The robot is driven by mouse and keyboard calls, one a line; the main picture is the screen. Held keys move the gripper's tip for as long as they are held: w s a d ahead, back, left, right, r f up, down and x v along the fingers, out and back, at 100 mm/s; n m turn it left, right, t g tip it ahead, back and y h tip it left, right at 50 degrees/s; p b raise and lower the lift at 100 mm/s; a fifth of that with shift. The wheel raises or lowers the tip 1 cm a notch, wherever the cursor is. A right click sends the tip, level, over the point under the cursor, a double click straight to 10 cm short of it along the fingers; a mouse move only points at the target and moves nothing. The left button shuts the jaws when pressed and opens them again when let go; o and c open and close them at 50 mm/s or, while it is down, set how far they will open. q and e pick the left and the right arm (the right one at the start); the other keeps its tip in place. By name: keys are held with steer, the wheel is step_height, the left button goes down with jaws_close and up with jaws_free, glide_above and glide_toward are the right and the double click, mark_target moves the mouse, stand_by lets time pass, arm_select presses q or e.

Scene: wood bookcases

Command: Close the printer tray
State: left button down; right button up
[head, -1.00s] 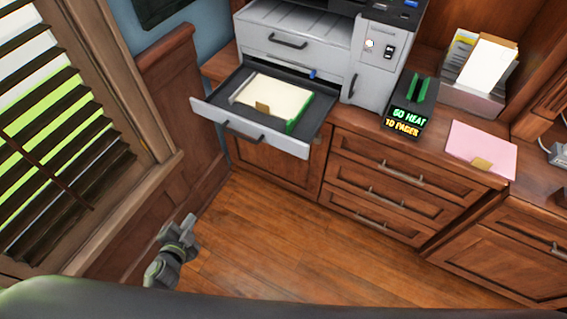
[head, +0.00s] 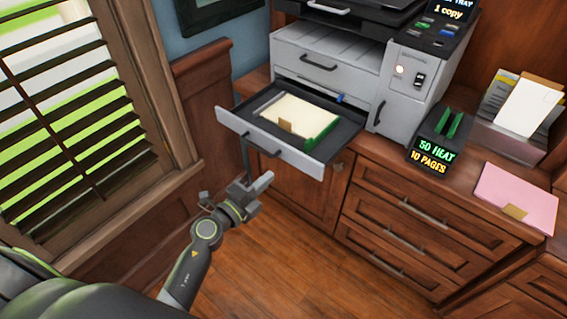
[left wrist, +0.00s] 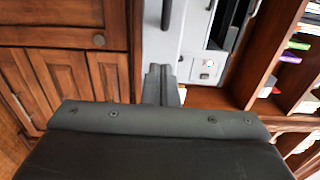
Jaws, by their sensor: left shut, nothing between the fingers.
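The printer (head: 400,85) stands on the wood counter at the top. Its lower paper tray (head: 232,120) is pulled well out, with a grey front panel and a dark handle. A cream paper stack (head: 298,115) lies inside, with a tan tab and a green guide (head: 322,132) beside it. My left gripper (head: 245,145) is at the tray's front, near the handle; I cannot tell if it touches. It is shut and empty. In the left wrist view its fingers (left wrist: 160,84) are together, with the light printer body beyond. My right gripper is out of view.
A black stand with glowing text (head: 432,155) is right of the printer. A pink folder (head: 513,200) and a paper holder (head: 515,135) are farther right. Drawers (head: 410,210) lie below the counter. A window with blinds is at left. The floor (head: 290,265) is clear.

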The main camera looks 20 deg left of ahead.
mark_target(290, 157)
arm_select(q)
steer(key=x, duration=0.6)
steer(key=shift+w+d, duration=0.1)
steer(key=shift+w, duration=0.25)
steer(key=shift+w+d, duration=0.1)
steer(key=shift+w, duration=0.15)
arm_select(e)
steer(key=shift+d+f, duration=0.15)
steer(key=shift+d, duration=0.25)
